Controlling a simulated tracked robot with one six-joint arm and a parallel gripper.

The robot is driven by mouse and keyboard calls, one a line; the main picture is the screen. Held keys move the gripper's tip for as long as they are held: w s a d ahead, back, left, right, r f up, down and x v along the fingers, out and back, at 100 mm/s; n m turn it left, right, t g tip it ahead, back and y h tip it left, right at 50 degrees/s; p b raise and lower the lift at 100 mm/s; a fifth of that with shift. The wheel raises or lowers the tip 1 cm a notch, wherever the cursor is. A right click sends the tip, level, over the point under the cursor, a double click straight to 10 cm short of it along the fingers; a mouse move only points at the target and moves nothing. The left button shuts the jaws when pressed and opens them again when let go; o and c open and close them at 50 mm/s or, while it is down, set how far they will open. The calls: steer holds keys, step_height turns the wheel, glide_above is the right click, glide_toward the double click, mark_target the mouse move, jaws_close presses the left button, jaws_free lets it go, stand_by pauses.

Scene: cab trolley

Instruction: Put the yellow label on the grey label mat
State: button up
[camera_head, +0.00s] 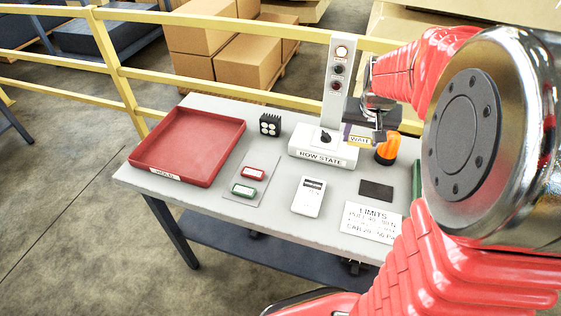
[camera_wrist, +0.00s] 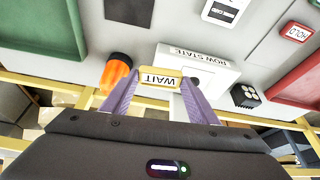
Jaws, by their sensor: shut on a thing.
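The yellow label (camera_head: 359,141), marked WAIT, is held in my gripper (camera_head: 364,133) above the table, beside the upright post. In the wrist view the label (camera_wrist: 158,81) sits between the two purple fingers of my gripper (camera_wrist: 160,77), which are shut on its ends. A flat light grey mat (camera_head: 239,204) lies left of the table's middle, with a red label (camera_head: 254,173) and a green label (camera_head: 243,190) on it. Part of this mat (camera_wrist: 268,50) shows at the right of the wrist view. A smaller dark grey pad (camera_head: 376,190) lies bare at the right.
A box marked ROW STATE (camera_head: 322,152) carries the tall post (camera_head: 337,90). An orange beacon (camera_head: 387,150) stands right of it. Yellow rails (camera_head: 210,25) run behind.

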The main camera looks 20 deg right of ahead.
steer(key=w+a+r+n, duration=0.1)
steer(key=w+a+r, duration=0.2)
steer(key=w+a, duration=0.5)
steer(key=w+a+r+n, duration=0.1)
steer(key=w+a+r, duration=0.3)
steer(key=w+a, duration=0.4)
steer(key=a, duration=0.6)
steer(key=shift+w+t+y, duration=0.3)
steer(key=shift+w, duration=0.1)
steer(key=shift+s+a, duration=0.1)
